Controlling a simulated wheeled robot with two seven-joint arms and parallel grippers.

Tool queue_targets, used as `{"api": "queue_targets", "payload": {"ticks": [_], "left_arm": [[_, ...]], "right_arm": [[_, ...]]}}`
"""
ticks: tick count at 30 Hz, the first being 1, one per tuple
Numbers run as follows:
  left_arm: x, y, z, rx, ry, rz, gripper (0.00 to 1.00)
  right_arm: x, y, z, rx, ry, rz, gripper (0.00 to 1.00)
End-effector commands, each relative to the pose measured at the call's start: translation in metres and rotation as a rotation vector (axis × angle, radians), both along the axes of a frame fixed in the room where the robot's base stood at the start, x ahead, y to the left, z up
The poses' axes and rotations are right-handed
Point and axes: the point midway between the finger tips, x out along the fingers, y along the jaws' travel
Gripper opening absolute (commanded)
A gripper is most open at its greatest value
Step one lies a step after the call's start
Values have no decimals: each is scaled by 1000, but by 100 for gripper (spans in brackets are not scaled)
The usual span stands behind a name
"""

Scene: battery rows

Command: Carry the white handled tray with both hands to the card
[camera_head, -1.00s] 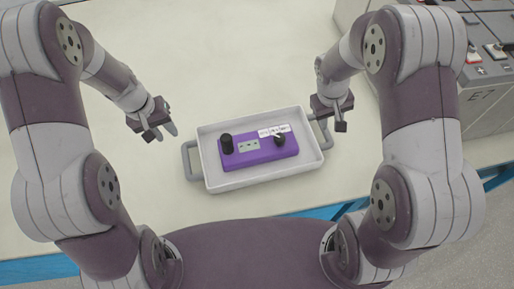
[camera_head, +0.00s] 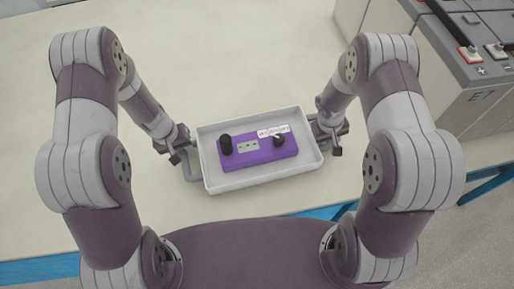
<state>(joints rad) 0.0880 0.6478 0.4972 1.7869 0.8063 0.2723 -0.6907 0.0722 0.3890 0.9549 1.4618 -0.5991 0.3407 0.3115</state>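The white handled tray (camera_head: 262,182) sits on the pale table near its front edge, slightly tilted in the picture. A purple box (camera_head: 258,154) with two black knobs and a small label lies inside it. My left gripper (camera_head: 180,157) is at the tray's left handle (camera_head: 190,172); whether its fingers are closed on the handle is unclear. My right gripper (camera_head: 333,146) is at the tray's right side and covers most of the right handle; its finger state is also unclear. I cannot make out the card in this view.
The cream table (camera_head: 240,60) is clear behind and left of the tray. Grey battery units (camera_head: 470,85) marked E7 stand at the right. The blue table edge (camera_head: 40,270) runs along the front.

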Motion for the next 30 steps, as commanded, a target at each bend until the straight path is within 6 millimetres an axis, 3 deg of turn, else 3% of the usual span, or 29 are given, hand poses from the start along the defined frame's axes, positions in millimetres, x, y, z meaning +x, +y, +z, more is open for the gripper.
{"api": "queue_targets", "payload": {"ticks": [4,7,17,27,30], "left_arm": [[0,0,0,0,0,0,30],[0,0,0,0,0,0,0],[1,0,4,0,-1,0,0],[0,0,51,0,-1,0,0],[0,0,54,0,-1,0,0]], "right_arm": [[0,0,0,0,0,0,30],[0,0,0,0,0,0,0],[0,0,4,0,0,0,0],[0,0,51,0,0,0,0],[0,0,54,0,0,0,0]]}}
